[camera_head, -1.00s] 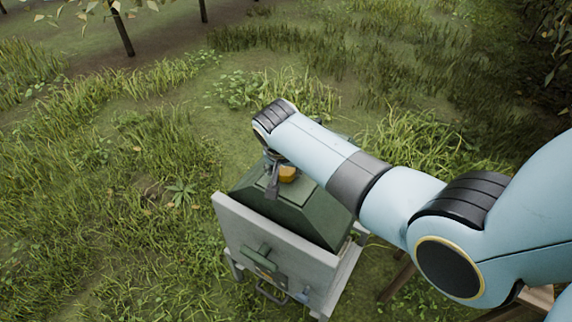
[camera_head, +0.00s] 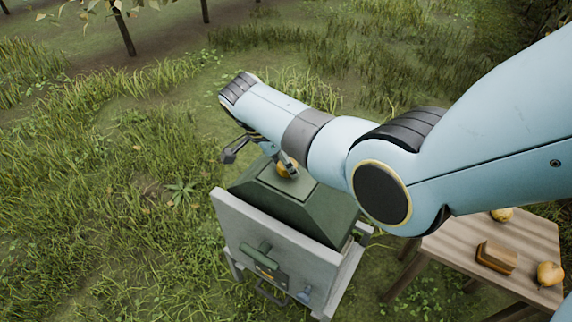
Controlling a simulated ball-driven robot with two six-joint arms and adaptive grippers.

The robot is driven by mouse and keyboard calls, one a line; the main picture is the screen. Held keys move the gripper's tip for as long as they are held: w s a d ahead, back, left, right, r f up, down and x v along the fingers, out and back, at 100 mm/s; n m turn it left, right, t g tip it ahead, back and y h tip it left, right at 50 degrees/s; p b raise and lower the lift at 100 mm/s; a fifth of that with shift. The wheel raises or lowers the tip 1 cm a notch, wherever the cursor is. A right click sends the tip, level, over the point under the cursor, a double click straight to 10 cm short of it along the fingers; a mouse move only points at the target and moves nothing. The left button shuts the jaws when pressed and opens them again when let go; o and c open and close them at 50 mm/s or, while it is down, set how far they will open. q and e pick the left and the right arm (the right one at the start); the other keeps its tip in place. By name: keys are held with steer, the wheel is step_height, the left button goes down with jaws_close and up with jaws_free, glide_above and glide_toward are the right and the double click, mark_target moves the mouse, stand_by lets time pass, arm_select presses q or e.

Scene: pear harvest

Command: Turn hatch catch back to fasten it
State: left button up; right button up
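A green box with sloped sides (camera_head: 315,215) stands in a grey frame (camera_head: 240,225) on the grass. An orange-yellow piece (camera_head: 284,170) sits on its flat top; I cannot tell whether it is the hatch catch. The front panel has a green bar (camera_head: 258,251) and dark fittings with a yellow mark (camera_head: 266,272). My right gripper (camera_head: 262,158) is above the top's left end, its fingers spread wide; one finger is near the orange piece, and the arm partly hides this area. I cannot tell whether it touches. My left gripper is out of view.
A wooden table (camera_head: 455,245) stands at the right, with a brown block (camera_head: 496,257) and yellow pears (camera_head: 549,273) on it. My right arm passes over its back part. Grass surrounds the box, with free room on the left.

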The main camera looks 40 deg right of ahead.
steer(key=shift+m+g+b, duration=0.5)
steer(key=shift+m+b, duration=0.05)
steer(key=shift+m, duration=0.75)
steer(key=o, duration=1.2)
steer(key=shift+w, duration=0.1)
steer(key=shift+c, duration=0.2)
steer(key=v, duration=1.2)
steer(key=shift+w+d, duration=0.1)
